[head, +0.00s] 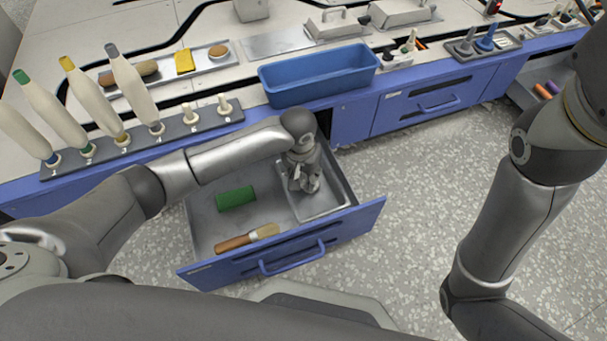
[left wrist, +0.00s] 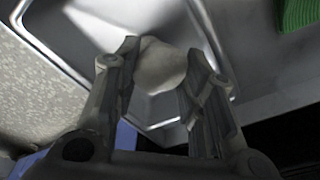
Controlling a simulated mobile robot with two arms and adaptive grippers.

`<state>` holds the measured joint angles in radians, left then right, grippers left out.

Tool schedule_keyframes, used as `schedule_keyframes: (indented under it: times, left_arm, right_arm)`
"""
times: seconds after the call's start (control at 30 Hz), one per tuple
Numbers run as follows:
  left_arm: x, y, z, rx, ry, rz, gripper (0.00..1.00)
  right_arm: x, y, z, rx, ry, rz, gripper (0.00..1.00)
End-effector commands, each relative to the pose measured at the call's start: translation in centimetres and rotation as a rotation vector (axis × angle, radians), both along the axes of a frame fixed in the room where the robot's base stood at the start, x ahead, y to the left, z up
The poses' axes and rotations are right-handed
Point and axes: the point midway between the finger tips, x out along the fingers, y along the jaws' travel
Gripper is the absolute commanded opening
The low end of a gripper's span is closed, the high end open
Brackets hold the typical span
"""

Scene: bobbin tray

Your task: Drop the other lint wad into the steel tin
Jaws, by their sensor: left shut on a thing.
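My left gripper (head: 303,187) reaches down into the open drawer and points at a shallow steel tin (head: 328,207) in the drawer's right part. In the left wrist view, the left gripper (left wrist: 163,68) is shut on a pale, rounded lint wad (left wrist: 160,66), with one finger on each side. The wad is over the steel tin (left wrist: 78,28), whose rim runs around it. In the head view the wad is hardly distinguishable between the fingers. No second wad shows; the fingers hide part of the tin. My right gripper is out of view.
The drawer (head: 330,239) also holds a green block-like thing (head: 236,198) and a wooden-handled brush (head: 247,238), left of the tin. On the worktop are a blue bin (head: 318,75), a bobbin rack (head: 142,140) and a tray (head: 215,60). The floor at right is clear.

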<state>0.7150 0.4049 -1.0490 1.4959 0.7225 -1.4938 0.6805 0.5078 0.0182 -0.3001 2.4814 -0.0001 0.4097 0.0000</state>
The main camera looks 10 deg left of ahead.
Motion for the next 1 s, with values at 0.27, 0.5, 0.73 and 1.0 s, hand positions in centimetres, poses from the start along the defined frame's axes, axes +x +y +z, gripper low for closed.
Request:
schedule_keyframes:
  times: [0.27,0.5,0.73,1.0]
  left_arm:
    - [0.0,0.0,0.0,0.000,0.000,0.000,0.56]
    - [0.0,0.0,0.0,0.000,0.000,0.001,0.63]
    - [0.0,0.0,0.7,0.000,-0.001,0.001,0.63]
    - [-0.6,0.1,5.7,-0.003,-0.005,-0.002,0.63]
  right_arm:
    - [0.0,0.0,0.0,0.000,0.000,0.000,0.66]
    - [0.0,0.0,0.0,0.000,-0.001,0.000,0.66]
    - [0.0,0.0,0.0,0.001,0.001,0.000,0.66]
    - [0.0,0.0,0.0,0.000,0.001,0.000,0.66]
